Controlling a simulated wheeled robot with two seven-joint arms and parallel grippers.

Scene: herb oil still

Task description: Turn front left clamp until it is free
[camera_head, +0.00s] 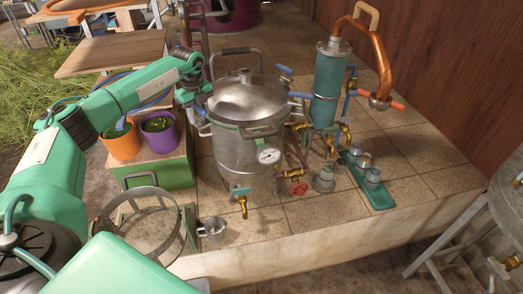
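The still pot (238,148) is a steel vessel with a domed lid (250,96), standing on the tiled platform. A blue clamp handle (201,111) shows at the front left of the lid rim, with only a small part visible. My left gripper (200,96) is at the left side of the rim, close to that handle. Whether it touches the handle, and whether its fingers are open or shut, is too small to tell. Other blue clamp handles show at the back right (285,69) and right (301,95) of the lid. My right gripper is not in view.
A teal condenser (327,85) with a copper pipe (382,65) stands right of the pot. Orange (121,144) and purple (159,135) planters sit on a green crate (165,172) at left.

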